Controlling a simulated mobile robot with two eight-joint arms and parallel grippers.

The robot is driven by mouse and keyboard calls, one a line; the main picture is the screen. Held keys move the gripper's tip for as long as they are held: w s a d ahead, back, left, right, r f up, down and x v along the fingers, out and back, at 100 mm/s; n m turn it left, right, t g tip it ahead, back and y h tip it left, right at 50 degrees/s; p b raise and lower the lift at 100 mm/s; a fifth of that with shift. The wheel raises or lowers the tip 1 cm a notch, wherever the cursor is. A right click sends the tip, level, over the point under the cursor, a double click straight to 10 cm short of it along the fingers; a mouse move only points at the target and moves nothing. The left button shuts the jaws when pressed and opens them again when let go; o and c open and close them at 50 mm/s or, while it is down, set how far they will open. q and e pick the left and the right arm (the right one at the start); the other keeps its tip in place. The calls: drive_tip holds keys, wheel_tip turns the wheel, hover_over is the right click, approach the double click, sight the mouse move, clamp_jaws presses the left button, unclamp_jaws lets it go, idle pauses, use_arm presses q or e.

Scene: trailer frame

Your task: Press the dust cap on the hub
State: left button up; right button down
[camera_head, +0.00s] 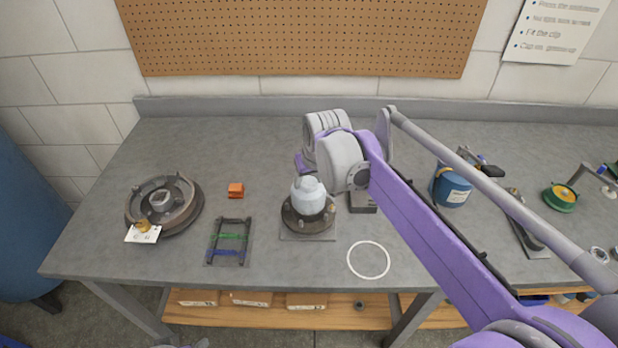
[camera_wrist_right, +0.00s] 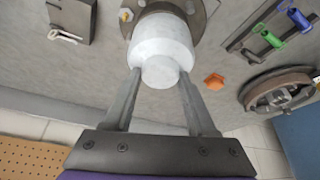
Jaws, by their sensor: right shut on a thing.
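The hub (camera_head: 295,223) sits on a square plate on the bench, near the middle of the head view. Its dark flange (camera_wrist_right: 203,12) shows at the top of the right wrist view. A white stepped round piece (camera_head: 308,203) stands upright over the hub's centre; it fills the middle of the right wrist view (camera_wrist_right: 160,45). I cannot tell whether it is the dust cap or a tool over it. My right gripper (camera_wrist_right: 160,80) is shut on this piece, one finger on each side. The piece hides the hub's centre. My left gripper is not in view.
A brake drum (camera_head: 190,200) with a white tag lies at the left. An orange block (camera_head: 236,190) and a rack with green and blue spools (camera_head: 229,241) lie between. A white ring (camera_head: 368,260) marks clear bench at the right. A blue can (camera_head: 453,187) stands behind my right arm.

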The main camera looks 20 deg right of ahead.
unclamp_jaws()
idle(0.5)
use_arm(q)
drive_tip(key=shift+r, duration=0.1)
use_arm(e)
drive_tip(key=shift+r, duration=0.1)
drive_tip(key=shift+r+p, duration=2.3)
drive_tip(key=shift+r, duration=1.1)
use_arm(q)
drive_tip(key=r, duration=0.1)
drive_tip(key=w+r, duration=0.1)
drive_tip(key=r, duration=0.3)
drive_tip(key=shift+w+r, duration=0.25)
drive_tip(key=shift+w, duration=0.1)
use_arm(e)
clamp_jaws()
